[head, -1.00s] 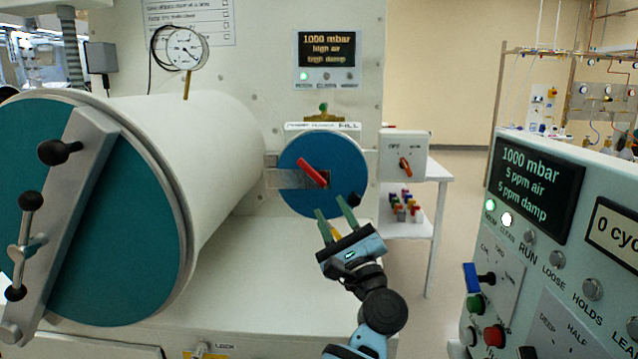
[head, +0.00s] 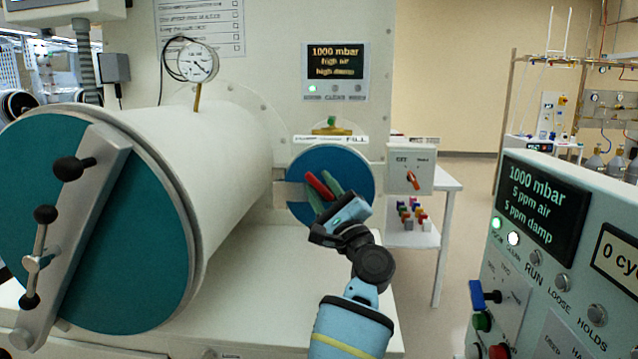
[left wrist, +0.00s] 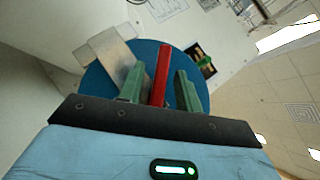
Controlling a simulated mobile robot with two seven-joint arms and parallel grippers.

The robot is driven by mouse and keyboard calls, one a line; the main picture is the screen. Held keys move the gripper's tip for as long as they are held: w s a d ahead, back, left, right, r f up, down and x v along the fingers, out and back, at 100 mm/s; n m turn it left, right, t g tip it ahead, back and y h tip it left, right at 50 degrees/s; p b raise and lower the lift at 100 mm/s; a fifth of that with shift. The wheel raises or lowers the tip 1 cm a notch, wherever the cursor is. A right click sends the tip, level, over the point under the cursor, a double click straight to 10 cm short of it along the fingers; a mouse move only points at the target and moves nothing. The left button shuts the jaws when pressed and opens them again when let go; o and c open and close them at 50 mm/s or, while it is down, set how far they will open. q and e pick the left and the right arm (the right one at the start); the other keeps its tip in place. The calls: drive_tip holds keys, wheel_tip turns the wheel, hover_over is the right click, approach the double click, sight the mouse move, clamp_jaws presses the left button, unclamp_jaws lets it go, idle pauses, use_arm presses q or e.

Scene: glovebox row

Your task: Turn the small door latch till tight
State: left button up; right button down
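The small round door (head: 352,166) is a blue disc at the centre of the head view, with a red latch handle (head: 320,187) on its face. The handle is tilted in the head view. In the left wrist view the red handle (left wrist: 161,75) stands between the two green fingers of my left gripper (left wrist: 160,88), with a gap showing on each side. My left gripper (head: 324,190) is open around the handle in front of the blue door (left wrist: 206,97). My right gripper is not in view.
The large teal door (head: 60,240) with its clamp bar fills the left. A control panel (head: 540,260) stands close at the right. A switch box (head: 412,181) sits right of the small door. A white side table (head: 447,186) stands behind.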

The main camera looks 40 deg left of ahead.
use_arm(q)
drive_tip(key=shift+w+a+r, duration=0.15)
drive_tip(key=shift+a, duration=0.2)
drive_tip(key=shift+c, duration=0.3)
clamp_jaws()
